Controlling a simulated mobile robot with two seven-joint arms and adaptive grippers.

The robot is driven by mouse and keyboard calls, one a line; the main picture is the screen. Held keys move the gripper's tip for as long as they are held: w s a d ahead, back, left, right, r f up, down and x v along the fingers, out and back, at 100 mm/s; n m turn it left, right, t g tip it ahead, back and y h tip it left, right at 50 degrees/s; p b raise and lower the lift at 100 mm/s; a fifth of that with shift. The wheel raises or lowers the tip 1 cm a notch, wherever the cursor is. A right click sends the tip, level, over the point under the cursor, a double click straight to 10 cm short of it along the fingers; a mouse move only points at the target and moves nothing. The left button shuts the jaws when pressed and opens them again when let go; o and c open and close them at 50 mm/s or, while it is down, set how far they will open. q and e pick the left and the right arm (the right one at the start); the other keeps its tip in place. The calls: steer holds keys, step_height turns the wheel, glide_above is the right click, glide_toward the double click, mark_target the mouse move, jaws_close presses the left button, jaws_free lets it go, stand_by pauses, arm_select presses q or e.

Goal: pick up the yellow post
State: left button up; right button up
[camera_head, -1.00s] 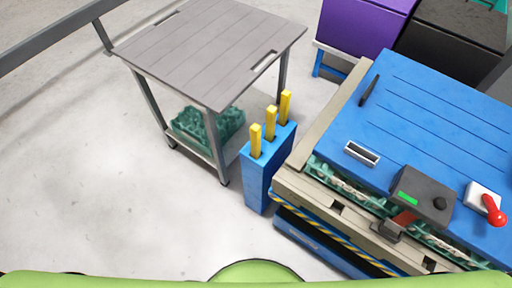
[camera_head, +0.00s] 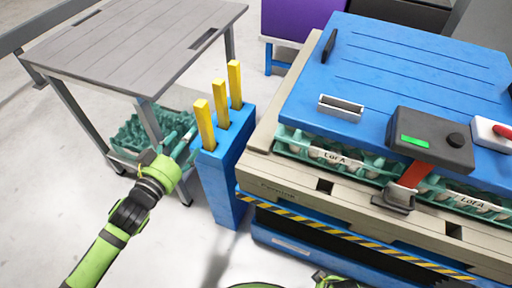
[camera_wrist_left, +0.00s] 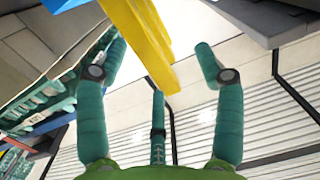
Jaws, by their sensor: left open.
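Three yellow posts stand upright in a row in a narrow blue stand (camera_head: 222,188): the nearest post (camera_head: 205,125), the middle post (camera_head: 220,104) and the farthest post (camera_head: 235,85). My left gripper (camera_head: 187,143) is just left of the nearest post, at about the height of the stand's top. In the left wrist view its teal fingers (camera_wrist_left: 160,62) are spread and empty. Yellow posts (camera_wrist_left: 148,45) overlap there and reach into the space between the fingertips; whether they touch is unclear. My right gripper is not seen.
A grey table (camera_head: 135,50) stands at the left, with a teal crate (camera_head: 128,140) on its lower shelf. A blue-topped machine (camera_head: 400,75) with egg trays (camera_head: 340,160) stands close right of the stand. Open floor lies at the lower left.

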mark_target(203, 120)
arm_select(q)
steer(key=d+r, duration=0.1)
steer(key=d+r+h, duration=0.1)
steer(key=shift+s+d+r+m+h+b, duration=0.2)
steer(key=shift+r+m+h+b, duration=0.1)
steer(key=shift+r+m, duration=0.1)
steer(key=shift+w+d+r, duration=0.15)
steer(key=shift+w, duration=0.1)
steer(key=x, duration=0.6)
steer(key=shift+w+r+b, duration=0.1)
steer(key=shift+w+b, duration=0.05)
steer(key=shift+b, duration=0.2)
steer(key=shift+w, duration=0.1)
jaws_close()
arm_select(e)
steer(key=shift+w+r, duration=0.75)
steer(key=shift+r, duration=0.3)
